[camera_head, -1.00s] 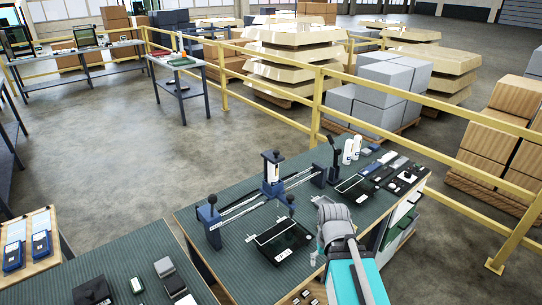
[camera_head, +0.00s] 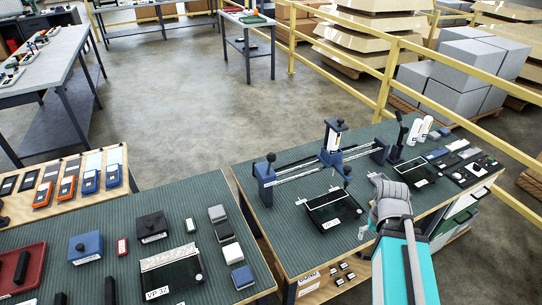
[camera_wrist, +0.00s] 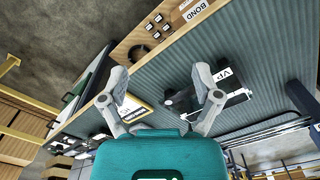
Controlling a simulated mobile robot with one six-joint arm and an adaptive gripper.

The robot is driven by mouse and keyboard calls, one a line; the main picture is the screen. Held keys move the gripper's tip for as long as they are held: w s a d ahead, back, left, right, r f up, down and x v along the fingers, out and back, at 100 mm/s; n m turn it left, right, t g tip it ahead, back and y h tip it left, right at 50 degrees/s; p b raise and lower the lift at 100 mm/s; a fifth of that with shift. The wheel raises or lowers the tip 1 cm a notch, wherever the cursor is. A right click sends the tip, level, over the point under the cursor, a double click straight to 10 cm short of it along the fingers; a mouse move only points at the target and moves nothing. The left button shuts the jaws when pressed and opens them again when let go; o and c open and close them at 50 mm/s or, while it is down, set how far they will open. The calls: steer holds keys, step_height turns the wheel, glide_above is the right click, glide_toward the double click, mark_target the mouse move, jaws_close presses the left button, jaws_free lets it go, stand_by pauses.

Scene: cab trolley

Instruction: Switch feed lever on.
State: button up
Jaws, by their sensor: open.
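A rail with a blue trolley (camera_head: 333,143) stands along the green-topped table (camera_head: 292,255). Black-knobbed levers show at the rail's left end block (camera_head: 271,158), beside the trolley (camera_head: 347,171), and upright at its right end (camera_head: 400,130). No readable label shows which is the feed lever. My gripper (camera_wrist: 160,84) is open and empty in the wrist view, its fingers spread above the table. In the head view my gripper (camera_head: 366,224) is in front of the rail, right of a black labelled plate (camera_head: 334,209), apart from every lever.
Two white cylinders (camera_head: 421,130) and several small boxes (camera_head: 462,162) stand at the table's right end. Another table on the left holds a blue box (camera_head: 86,247) and a black plate (camera_head: 172,276). A yellow railing (camera_head: 390,75) runs behind. Open floor lies behind the tables.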

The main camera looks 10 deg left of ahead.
steer(key=shift+w, duration=0.1)
steer(key=c, duration=0.4)
steer(key=shift+w+a+r, duration=0.2)
steer(key=shift+r, duration=0.05)
steer(key=shift+c, duration=1.3)
steer(key=shift+n+t, duration=0.3)
steer(key=shift+n, duration=0.1)
steer(key=w+a+r+p, duration=0.1)
steer(key=w+p, duration=0.1)
steer(key=w+a+r+p, duration=0.1)
steer(key=w+a+r, duration=0.1)
steer(key=shift+a+r+p, duration=0.1)
steer(key=shift+a+p, duration=0.1)
steer(key=shift+p, duration=0.15)
jaws_close()
steer(key=w+a+r+n+t+p, duration=0.1)
steer(key=w+a+r+p, duration=0.4)
steer(key=a, duration=0.6)
steer(key=w+a+r+n+t+y+p, duration=0.1)
steer(key=w+a+r+p, duration=0.4)
steer(key=a, duration=0.6)
steer(key=w+a+r+n+p, duration=0.3)
steer(key=w+a+r+p, duration=0.2)
steer(key=a, duration=0.6)
steer(key=shift+w+r+t+y+p, duration=0.15)
steer(key=shift+r+t+y+p, duration=0.25)
steer(key=shift+r+p, duration=0.55)
steer(key=shift+r, duration=0.25)
